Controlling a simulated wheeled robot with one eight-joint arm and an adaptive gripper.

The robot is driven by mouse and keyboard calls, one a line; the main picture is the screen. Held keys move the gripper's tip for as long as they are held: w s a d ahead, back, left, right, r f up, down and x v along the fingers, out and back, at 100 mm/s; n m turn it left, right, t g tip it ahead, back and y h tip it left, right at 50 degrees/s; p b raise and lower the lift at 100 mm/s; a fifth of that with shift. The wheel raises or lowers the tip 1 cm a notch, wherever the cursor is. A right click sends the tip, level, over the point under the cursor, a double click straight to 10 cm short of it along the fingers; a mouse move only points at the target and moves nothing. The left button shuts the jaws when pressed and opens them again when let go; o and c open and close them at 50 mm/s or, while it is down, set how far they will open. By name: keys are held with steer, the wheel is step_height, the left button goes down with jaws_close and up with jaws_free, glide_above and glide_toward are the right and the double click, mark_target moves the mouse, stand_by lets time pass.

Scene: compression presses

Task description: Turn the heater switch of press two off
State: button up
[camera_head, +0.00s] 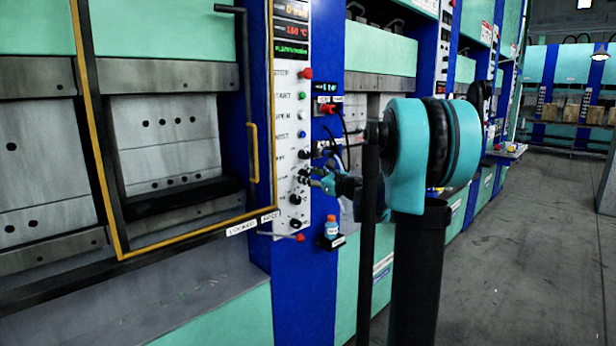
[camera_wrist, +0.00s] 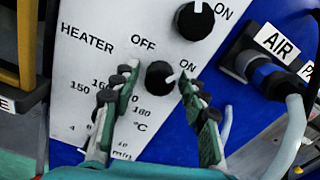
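The heater switch (camera_wrist: 159,81) is a round black knob on a white panel in the wrist view. The right fingertip is very close to the knob; contact cannot be told. In the head view, my gripper (camera_head: 311,179) is at the lower part of the control panel (camera_head: 288,75), and the switch is too small to make out.
Another black knob (camera_wrist: 195,20) is just above the heater switch. Temperature markings lie behind my fingers. An AIR connector (camera_wrist: 262,68) with a pale hose is at right. The aisle floor (camera_head: 520,250) is clear.

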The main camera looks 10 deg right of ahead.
jaws_close()
steer(key=shift+n, duration=0.3)
steer(key=n, duration=0.5)
steer(key=shift+n, duration=0.3)
steer(key=n, duration=0.5)
steer(key=shift+a+f+n, duration=0.1)
steer(key=shift+n, duration=0.2)
steer(key=shift+s, duration=0.1)
steer(key=shift+o, duration=1.3)
jaws_free()
